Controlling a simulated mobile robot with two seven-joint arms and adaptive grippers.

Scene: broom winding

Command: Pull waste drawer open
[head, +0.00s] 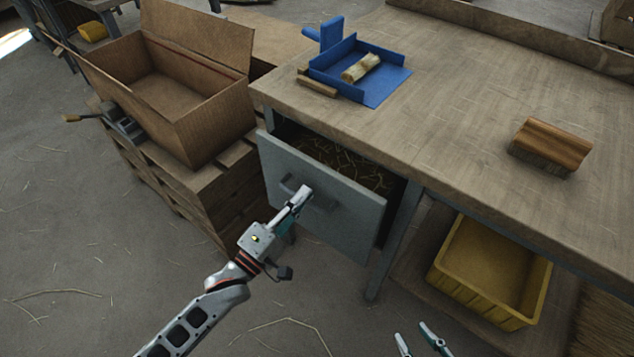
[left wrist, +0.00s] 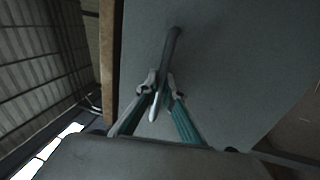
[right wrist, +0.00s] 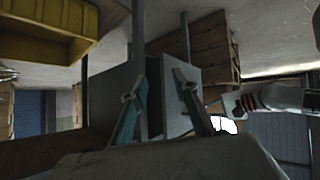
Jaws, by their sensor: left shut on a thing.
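The waste drawer (head: 345,215) under the workbench is grey and stands partly open, with straw-like scraps (head: 340,162) inside. Its bar handle (head: 322,203) is on the front face. My left gripper (head: 303,196) is at the handle. In the left wrist view, the fingers (left wrist: 161,95) are closed around the dark handle bar (left wrist: 173,48). My right gripper (head: 418,340) is at the bottom of the head view, away from the drawer. In the right wrist view its fingers (right wrist: 160,85) stand apart with nothing between them.
A yellow crate (head: 490,270) is on the lower shelf. A cardboard box (head: 215,115) sits on pallets (head: 205,190) left of the drawer. The floor in front is mostly clear.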

